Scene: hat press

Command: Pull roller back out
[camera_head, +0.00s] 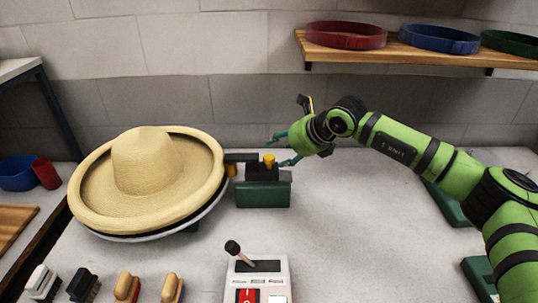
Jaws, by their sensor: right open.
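The roller unit is a dark arm with yellow-orange parts (268,161) on a green block (263,190). Its left end reaches the brim of a straw hat (148,165), which sits on a round dark and grey plate. My right gripper (281,150) is open, its teal fingers pointing left, just behind and right of the roller unit's top. I cannot tell whether a finger touches it. My left gripper is not in view.
A control box (258,284) with a lever and a red switch stands at the front. Several brushes (127,287) lie front left. A shelf (420,54) with coloured hat bands hangs at the back right. The table right of the roller unit is mostly clear.

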